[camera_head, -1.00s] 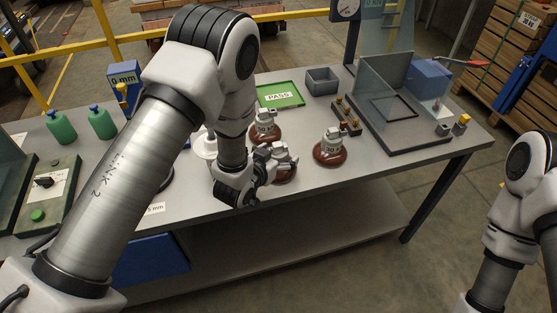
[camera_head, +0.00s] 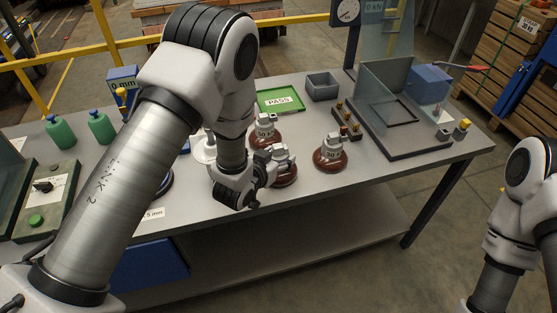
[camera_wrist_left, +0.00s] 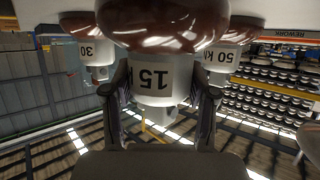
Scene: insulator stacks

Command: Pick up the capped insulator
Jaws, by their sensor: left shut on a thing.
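The capped insulator marked 15 has a brown glossy disc (camera_head: 286,177) and a pale grey cap; it is partly hidden behind my left gripper (camera_head: 272,163) in the head view. In the left wrist view its cap (camera_wrist_left: 152,78) sits between the two fingers of my left gripper (camera_wrist_left: 160,110), which are shut on it. I cannot tell whether its disc is clear of the table. A similar insulator marked 30 (camera_head: 330,156) stands to its right, and another marked 50 (camera_head: 264,131) stands behind it. My right gripper is out of view.
The grey table (camera_head: 330,195) has a green PASS tray (camera_head: 280,101), a grey bin (camera_head: 322,86) and a clear-walled fixture (camera_head: 390,105) at the back and right. A white object (camera_head: 203,148) stands left of the gripper. The table's front right is clear.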

